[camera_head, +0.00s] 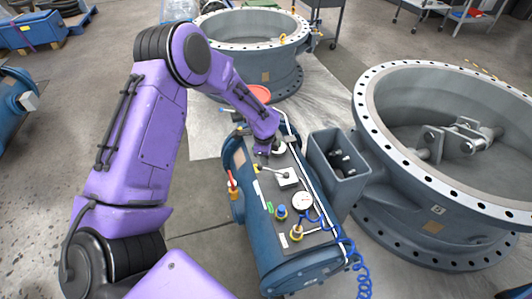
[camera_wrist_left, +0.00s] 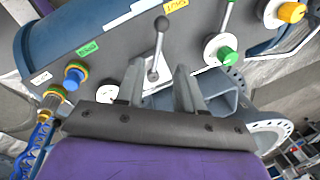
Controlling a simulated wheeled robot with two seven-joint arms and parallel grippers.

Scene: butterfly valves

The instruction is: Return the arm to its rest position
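My purple left arm (camera_head: 150,130) reaches in from the left and bends down over a blue cylindrical machine (camera_head: 262,235) with a control panel. My left gripper (camera_head: 265,153) is above the far part of the panel, small and partly hidden in the head view. In the left wrist view its two grey fingers (camera_wrist_left: 160,82) are spread apart with nothing clamped between them. A metal lever (camera_wrist_left: 158,50) on a white plate shows between and beyond the fingers, apart from them as far as I can tell. My right gripper is in neither view.
Large flanged valve rings stand at right (camera_head: 440,225) and behind (camera_head: 255,65).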

